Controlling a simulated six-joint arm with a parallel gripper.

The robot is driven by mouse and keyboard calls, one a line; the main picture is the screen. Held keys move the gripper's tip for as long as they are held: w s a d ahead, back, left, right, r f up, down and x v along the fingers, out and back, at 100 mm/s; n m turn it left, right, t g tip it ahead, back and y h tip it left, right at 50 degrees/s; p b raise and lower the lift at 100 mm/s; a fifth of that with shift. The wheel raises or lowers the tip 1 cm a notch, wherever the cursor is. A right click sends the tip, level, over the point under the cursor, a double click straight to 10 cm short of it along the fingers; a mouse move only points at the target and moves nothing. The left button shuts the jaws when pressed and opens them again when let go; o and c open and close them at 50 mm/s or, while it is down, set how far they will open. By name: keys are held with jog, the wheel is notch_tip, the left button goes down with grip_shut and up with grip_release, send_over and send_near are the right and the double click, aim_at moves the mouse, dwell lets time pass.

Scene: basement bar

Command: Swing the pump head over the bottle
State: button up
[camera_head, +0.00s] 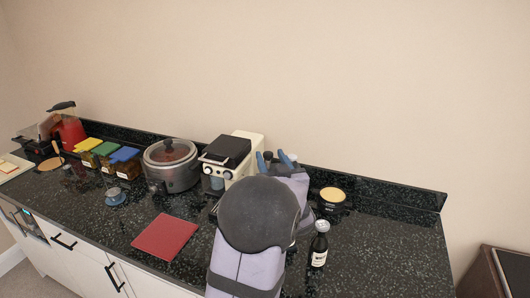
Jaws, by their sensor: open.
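My gripper (275,160) shows blue fingertips spread apart, open, beyond my arm's round grey joint. It is up and left of the bottle in the picture, close to the coffee machine's right side, and apart from the bottle. Whatever lies below the fingers is hidden.
A coffee machine (225,155) and a slow cooker (171,168) stand along the back. A red mat (166,236) lies front left; jars with coloured lids (124,157) are farther left. The right counter is clear.

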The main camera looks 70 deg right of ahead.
jog(key=shift+f, duration=0.2)
jog(key=shift+w+d, duration=0.1)
jog(key=shift+w+d+r+p, duration=0.15)
jog(key=shift+w+d+p, duration=0.2)
jog(key=shift+d+p, duration=0.05)
jog(key=p+x, duration=0.2)
jog(key=x, duration=0.4)
jog(key=shift+p, duration=0.3)
jog(key=shift+c, duration=0.3)
grip_shut()
